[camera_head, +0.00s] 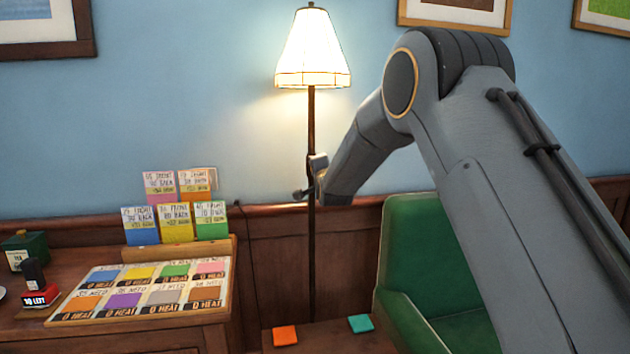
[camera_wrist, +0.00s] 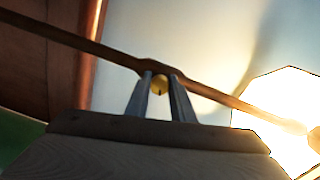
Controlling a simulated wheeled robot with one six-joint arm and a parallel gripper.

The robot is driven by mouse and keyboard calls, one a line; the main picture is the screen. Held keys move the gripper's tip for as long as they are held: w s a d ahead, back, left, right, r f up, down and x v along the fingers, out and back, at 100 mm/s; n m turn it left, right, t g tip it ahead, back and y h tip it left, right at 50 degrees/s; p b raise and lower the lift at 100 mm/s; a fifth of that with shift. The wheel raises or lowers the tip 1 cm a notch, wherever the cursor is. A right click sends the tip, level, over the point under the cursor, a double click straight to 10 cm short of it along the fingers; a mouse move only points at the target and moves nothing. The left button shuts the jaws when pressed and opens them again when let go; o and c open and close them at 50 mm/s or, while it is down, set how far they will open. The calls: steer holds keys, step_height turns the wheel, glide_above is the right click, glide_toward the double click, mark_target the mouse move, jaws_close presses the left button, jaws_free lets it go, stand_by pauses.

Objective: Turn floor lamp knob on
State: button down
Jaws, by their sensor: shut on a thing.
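The floor lamp (camera_head: 312,130) stands against the blue wall with a thin dark pole and a cream shade (camera_head: 312,52). The shade glows and lights the wall around it. My gripper (camera_head: 312,186) reaches the pole from the right, about halfway up. The bright shade (camera_wrist: 275,115) shows at the right there. In the head view the knob is hidden by the gripper.
A wooden desk (camera_head: 190,335) on the left holds a board of coloured cards (camera_head: 232,285), a stamp (camera_head: 40,290) and a green box (camera_head: 25,250). A green armchair (camera_head: 410,240) stands right of the pole. Orange (camera_head: 285,335) and teal (camera_head: 360,323) squares lie on a low wooden surface.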

steer(key=shift+f+m+b, duration=0.15)
steer(key=shift+m+b, duration=1.95)
steer(key=shift+b, duration=0.1)
steer(key=c, duration=1.5)
jaws_free()
steer(key=shift+c, duration=0.2)
steer(key=b+v, duration=0.1)
steer(key=v, duration=0.6)
steer(key=shift+s, duration=0.35)
steer(key=shift+d, duration=0.2)
